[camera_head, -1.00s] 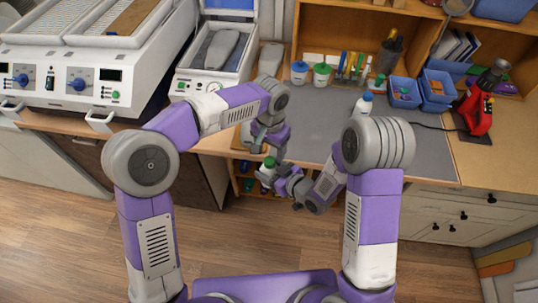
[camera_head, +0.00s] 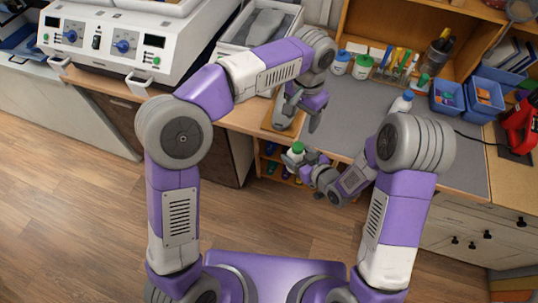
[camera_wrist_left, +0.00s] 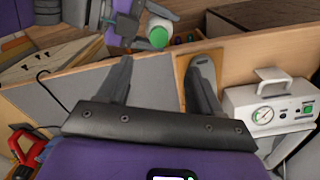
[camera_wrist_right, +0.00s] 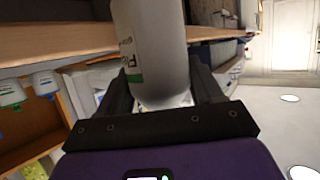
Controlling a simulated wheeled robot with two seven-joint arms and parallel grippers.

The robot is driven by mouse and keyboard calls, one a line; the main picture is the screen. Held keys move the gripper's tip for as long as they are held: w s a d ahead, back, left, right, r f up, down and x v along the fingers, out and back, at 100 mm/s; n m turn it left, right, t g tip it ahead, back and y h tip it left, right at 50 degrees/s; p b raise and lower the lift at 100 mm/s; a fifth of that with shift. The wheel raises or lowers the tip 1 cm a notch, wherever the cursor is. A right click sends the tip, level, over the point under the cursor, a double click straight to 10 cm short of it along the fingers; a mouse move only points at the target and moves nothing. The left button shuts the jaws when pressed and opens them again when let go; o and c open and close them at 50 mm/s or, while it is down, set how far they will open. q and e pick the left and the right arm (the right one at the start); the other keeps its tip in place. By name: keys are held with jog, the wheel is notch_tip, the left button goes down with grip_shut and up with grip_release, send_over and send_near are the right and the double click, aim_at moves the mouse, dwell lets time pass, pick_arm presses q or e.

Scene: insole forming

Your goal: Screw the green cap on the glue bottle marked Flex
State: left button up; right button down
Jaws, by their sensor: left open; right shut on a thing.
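A white glue bottle (camera_wrist_right: 155,45), its label partly readable as starting "Fle", is gripped by my right gripper (camera_head: 310,163), off the bench's front edge. The green cap (camera_head: 298,147) sits on top of the bottle; whether it is tight I cannot tell. The cap also shows in the left wrist view (camera_wrist_left: 158,37), beyond my fingertips. My left gripper (camera_head: 300,116) is open and empty, above and apart from the cap. In the right wrist view the cap end is out of the picture.
On the bench stand a blue-capped bottle (camera_head: 343,57), a green-capped bottle (camera_head: 363,65) and a small white bottle (camera_head: 402,103). Blue bins (camera_head: 447,99) are at the right. A white machine (camera_head: 120,45) is at the left. The grey mat (camera_head: 350,115) is mostly clear.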

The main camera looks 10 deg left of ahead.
pick_arm(q)
jog(key=a+f+n+g+h, duration=0.15)
jog(key=a+f, duration=0.35)
jog(key=f, duration=0.6)
jog(key=a+f+n+h, duration=0.1)
jog(key=a+f+n, duration=0.3)
jog(key=f, duration=0.6)
jog(key=s+a+f+n+t+h, duration=0.1)
jog(key=s+a+f+n, duration=0.1)
jog(key=s+f, duration=0.6)
jog(key=s+a+f+n+t, duration=0.1)
jog(key=s+a+f+n, duration=0.1)
jog(key=s+f, duration=0.6)
jog(key=s, duration=0.3)
jog(key=shift+s+a+h, duration=0.15)
jog(key=shift+s+h, duration=0.2)
jog(key=shift+s, duration=0.05)
jog(key=shift+f, duration=0.1)
